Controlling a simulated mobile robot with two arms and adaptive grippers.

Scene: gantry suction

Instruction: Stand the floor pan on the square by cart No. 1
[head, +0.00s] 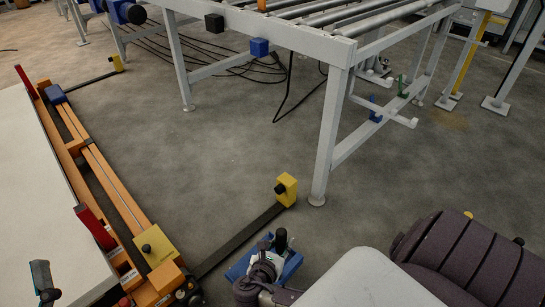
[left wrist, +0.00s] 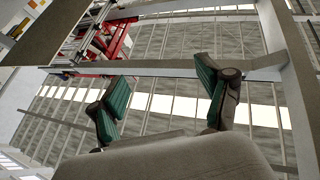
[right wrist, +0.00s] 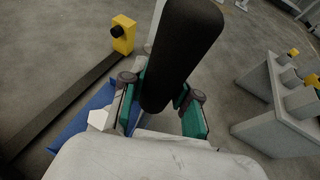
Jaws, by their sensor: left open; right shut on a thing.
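The blue pan-like piece (head: 291,266), which I take for the floor pan, is at the bottom middle of the head view. My right gripper (head: 266,258) is over it. In the right wrist view my right gripper (right wrist: 160,92) is shut on its thick black upright handle (right wrist: 182,45); blue body (right wrist: 72,132) shows below. The fingers and wrist hide much of it, and I cannot tell whether it touches the floor. My left gripper (left wrist: 162,70) is open and empty in the left wrist view. I cannot make out the square or a cart number.
An orange wheeled frame (head: 120,195) with a pale panel (head: 35,190) stands left. Its dark bar (head: 240,238) runs along the floor to a yellow block (head: 286,190). A grey roller conveyor's leg (head: 328,135) stands behind. Bare floor (head: 200,150) lies between them.

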